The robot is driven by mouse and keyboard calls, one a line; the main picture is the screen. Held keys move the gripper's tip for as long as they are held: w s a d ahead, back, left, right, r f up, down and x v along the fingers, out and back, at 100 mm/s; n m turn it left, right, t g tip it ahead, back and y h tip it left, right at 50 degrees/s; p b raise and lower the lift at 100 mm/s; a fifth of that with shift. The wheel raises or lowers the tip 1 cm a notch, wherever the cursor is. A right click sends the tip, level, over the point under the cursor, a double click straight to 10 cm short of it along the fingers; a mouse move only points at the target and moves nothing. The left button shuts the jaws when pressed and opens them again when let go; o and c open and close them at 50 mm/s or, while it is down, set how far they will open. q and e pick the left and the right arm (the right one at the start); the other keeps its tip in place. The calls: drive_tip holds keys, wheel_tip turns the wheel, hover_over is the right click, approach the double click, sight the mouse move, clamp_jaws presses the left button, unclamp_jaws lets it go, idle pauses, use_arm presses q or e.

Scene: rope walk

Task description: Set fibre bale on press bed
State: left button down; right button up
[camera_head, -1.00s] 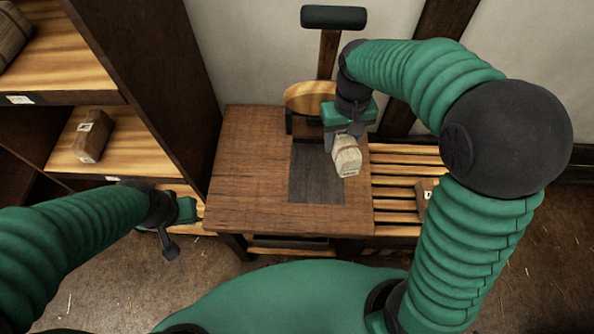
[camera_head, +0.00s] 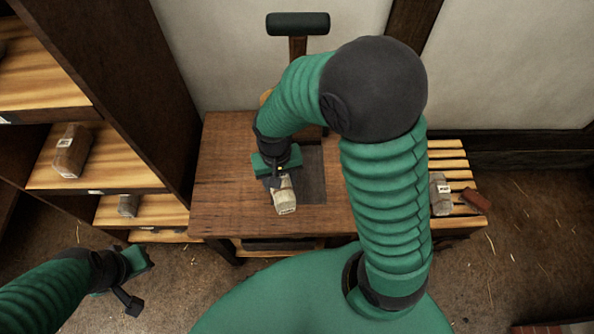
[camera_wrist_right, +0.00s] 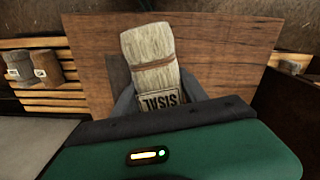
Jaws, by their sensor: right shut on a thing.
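A pale fibre bale (camera_head: 284,196) with a brown band is held in my right gripper (camera_head: 277,180). In the right wrist view the bale (camera_wrist_right: 150,55) shows a "SISAL" label between the fingers. The press bed (camera_head: 313,180) is a dark grey plate set in the brown wooden table. The bale appears over the bed's left edge in the head view; whether it touches anything is unclear. Part of the bed is hidden behind my right arm. My left gripper (camera_head: 130,290) is low at the left, off the table; its jaws are not clear.
A wooden shelf (camera_head: 95,172) at left holds a brown bale (camera_head: 71,150) and a smaller grey one (camera_head: 128,205). A slatted bench (camera_head: 447,165) at right carries a grey package (camera_head: 440,193) and a reddish-brown block (camera_head: 476,200). A press handle (camera_head: 297,23) stands behind the table. The table's left part is clear.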

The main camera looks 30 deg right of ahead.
sight(290, 208)
drive_tip(key=s+f+m, duration=0.1)
drive_tip(key=s, duration=0.1)
drive_tip(key=s+f, duration=0.1)
drive_tip(key=s, duration=0.1)
drive_tip(key=s+a+f+m, duration=0.1)
drive_tip(key=s, duration=0.1)
drive_tip(key=shift+s+f+m+p, duration=0.25)
drive_tip(key=shift+f+m+p, duration=0.05)
drive_tip(key=shift+f, duration=0.1)
drive_tip(key=shift+d+f, duration=0.2)
drive_tip(key=w+d, duration=0.3)
drive_tip(key=w, duration=0.1)
drive_tip(key=w+d+f, duration=0.1)
drive_tip(key=w+d, duration=0.2)
drive_tip(key=w, duration=0.1)
drive_tip(key=w+d+b, duration=0.1)
drive_tip(key=w+d, duration=0.2)
drive_tip(key=shift+w+d+f, duration=0.25)
drive_tip(key=shift+w+d, duration=0.1)
drive_tip(key=shift+w, duration=0.05)
drive_tip(key=shift+w+d+f, duration=0.15)
wheel_tip(290, 208, down, 3)
drive_tip(key=shift+f+b, duration=0.2)
drive_tip(key=shift+b, duration=0.5)
drive_tip(key=shift+r, duration=0.1)
drive_tip(key=o, duration=1.5)
